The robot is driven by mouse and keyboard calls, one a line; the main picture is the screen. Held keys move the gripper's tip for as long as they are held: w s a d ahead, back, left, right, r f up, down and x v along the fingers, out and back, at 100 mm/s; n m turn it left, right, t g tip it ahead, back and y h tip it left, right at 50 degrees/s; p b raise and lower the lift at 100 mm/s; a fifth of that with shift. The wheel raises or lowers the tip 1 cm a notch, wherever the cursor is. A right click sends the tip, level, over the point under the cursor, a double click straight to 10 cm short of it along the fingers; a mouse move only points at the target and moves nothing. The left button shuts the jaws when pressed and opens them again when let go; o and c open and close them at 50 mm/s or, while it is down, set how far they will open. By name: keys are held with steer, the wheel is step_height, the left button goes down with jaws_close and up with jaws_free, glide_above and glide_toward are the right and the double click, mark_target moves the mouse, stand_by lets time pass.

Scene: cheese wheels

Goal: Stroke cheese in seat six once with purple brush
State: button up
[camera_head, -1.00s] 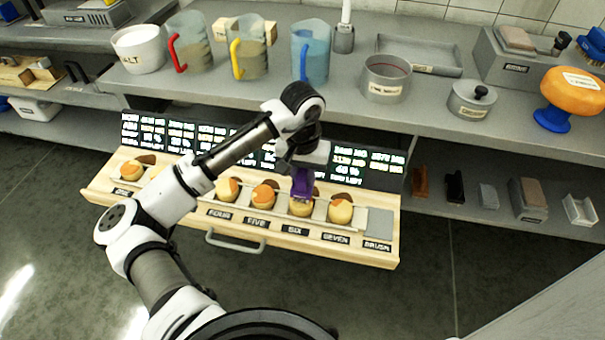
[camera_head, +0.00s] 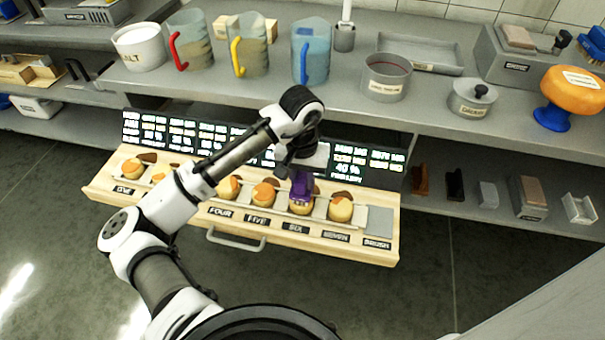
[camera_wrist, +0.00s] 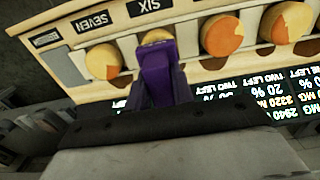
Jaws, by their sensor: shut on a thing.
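My gripper (camera_head: 302,170) is shut on the purple brush (camera_head: 301,185) and holds it over seat six of the wooden drawer tray. The brush also shows in the wrist view (camera_wrist: 160,75), reaching to the cheese in seat six (camera_wrist: 155,37). In the head view that cheese (camera_head: 301,208) is mostly covered by the brush. The brush end looks to be at the cheese, but I cannot tell whether it touches. The SIX label (camera_head: 295,228) is in front of it. The cheese in seat seven (camera_head: 340,210) stands to the right, and the seat five cheese (camera_head: 263,194) to the left.
A dark display panel (camera_head: 368,163) with white text stands behind the cheeses. The grey brush place (camera_head: 379,221) at the tray's right end is empty.

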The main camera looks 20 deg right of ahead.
steer(key=shift+s+a+p, duration=0.4)
steer(key=shift+s+a, duration=0.05)
steer(key=shift+s, duration=0.2)
steer(key=shift+s+a+p, duration=0.35)
steer(key=shift+s+a, duration=0.05)
steer(key=shift+s, duration=0.2)
step_height(320, 180, up, 6)
steer(key=p, duration=0.5)
steer(key=shift+f, duration=0.25)
